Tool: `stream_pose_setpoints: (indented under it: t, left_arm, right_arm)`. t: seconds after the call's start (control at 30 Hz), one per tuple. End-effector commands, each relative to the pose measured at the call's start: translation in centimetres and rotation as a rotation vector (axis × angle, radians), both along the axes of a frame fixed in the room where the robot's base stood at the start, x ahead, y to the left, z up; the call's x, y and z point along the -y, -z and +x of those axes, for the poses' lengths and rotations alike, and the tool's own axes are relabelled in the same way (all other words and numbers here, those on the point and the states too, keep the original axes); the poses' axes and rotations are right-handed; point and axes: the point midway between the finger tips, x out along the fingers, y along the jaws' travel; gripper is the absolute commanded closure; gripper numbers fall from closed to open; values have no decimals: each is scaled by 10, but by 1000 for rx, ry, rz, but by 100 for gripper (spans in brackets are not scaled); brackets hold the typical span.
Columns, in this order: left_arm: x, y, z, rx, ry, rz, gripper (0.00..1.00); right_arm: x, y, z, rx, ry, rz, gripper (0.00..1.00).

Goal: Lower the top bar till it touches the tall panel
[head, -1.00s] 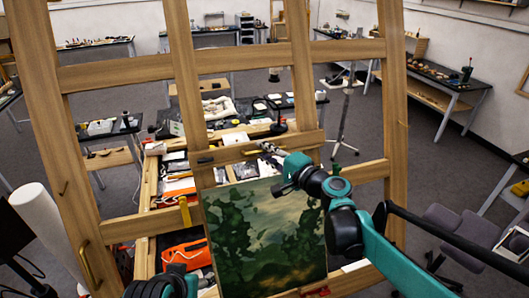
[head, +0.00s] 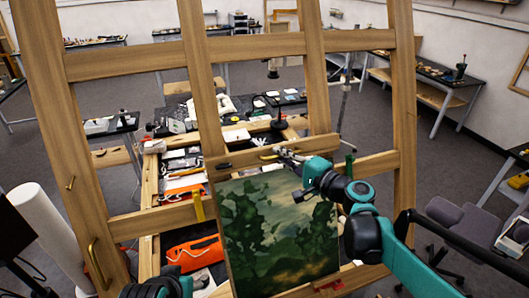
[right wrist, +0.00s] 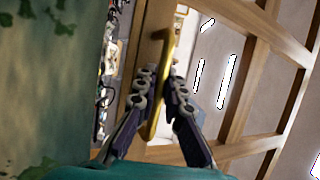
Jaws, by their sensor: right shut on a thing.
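The wooden top bar (head: 325,145) crosses the easel just above the tall panel (head: 270,240), a dark green landscape painting. Its lower edge lies very close to the panel's top edge; I cannot tell whether they touch, and my arm hides part of the join. My right gripper (head: 282,154) is shut on the bar's brass handle (right wrist: 163,60); in the right wrist view its two fingers (right wrist: 160,92) stand on either side of the handle. The panel also shows at the left of that view (right wrist: 45,90). My left gripper's fingers are not visible.
The easel's wooden uprights (head: 205,80) and cross rail (head: 110,63) surround the bar. A yellow clip (head: 198,208) is beside the panel's left edge. A cluttered work table and an orange bag (head: 192,253) are behind. A white roll (head: 45,230) stands at left.

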Motion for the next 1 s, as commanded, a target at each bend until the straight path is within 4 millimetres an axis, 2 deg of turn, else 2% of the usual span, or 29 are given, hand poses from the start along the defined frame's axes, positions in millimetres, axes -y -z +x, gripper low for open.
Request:
stream_pose_setpoints:
  t: [0.03,0.23,0.63,0.67,0.7,1.0]
  left_arm:
    - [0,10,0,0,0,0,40]
    - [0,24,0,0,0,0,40]
    - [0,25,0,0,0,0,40]
    - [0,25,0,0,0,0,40]
    - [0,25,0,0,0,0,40]
    - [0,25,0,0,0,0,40]
  right_arm:
    - [0,13,-4,0,-7,-2,100]
    - [1,30,-13,-1,-13,-2,100]
    - [3,31,-15,-1,-11,-2,100]
    - [3,31,-15,-1,-11,-2,83]
    - [3,31,-15,-1,-11,-2,81]
    - [2,31,-15,-1,-11,-1,81]
